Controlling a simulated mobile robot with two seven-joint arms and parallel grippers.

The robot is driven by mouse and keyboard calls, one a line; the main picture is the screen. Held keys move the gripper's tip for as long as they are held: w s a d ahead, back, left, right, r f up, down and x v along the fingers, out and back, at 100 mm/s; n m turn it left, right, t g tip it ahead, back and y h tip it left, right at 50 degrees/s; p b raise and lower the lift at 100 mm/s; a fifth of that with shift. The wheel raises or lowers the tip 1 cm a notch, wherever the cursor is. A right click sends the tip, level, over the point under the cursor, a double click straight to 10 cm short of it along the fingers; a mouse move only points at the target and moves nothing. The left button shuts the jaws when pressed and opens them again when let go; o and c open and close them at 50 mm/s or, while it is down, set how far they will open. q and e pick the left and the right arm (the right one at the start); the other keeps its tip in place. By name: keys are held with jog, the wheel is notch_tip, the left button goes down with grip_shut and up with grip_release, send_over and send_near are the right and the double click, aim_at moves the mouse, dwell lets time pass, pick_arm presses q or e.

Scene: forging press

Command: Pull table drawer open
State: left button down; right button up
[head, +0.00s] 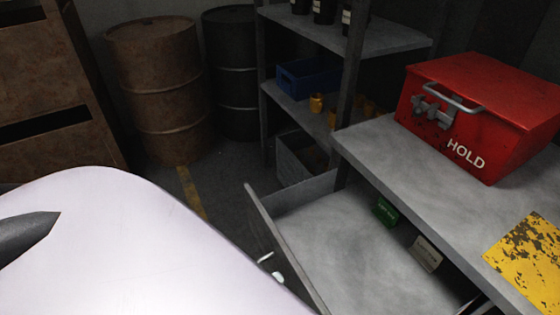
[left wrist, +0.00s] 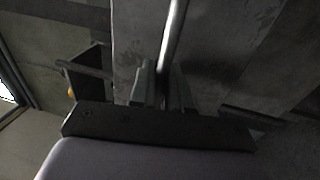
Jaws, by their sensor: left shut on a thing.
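The table drawer (head: 330,235) stands pulled out from under the grey table (head: 375,150), its inside open to view. A short piece of its pale handle (head: 275,275) shows at the drawer front, beside my white arm. In the left wrist view, the handle bar (left wrist: 174,35) runs down between the fingers of my left gripper (left wrist: 163,88), which is shut on it. In the head view my own arm hides most of the grip and part of the drawer front. My right gripper is in neither view.
A green tag (head: 385,212) and a pale tag (head: 427,253) are in the drawer area. A red HOLD box (head: 485,110) sits on the table. Shelving (head: 385,38) stands behind; a rusty barrel (head: 155,85) and a dark barrel (head: 232,70) stand at the back left.

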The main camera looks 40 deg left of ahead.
pick_arm(q)
jog(key=c, duration=1.2)
grip_release()
jog(key=shift+c, duration=0.2)
jog(key=shift+s, duration=0.1)
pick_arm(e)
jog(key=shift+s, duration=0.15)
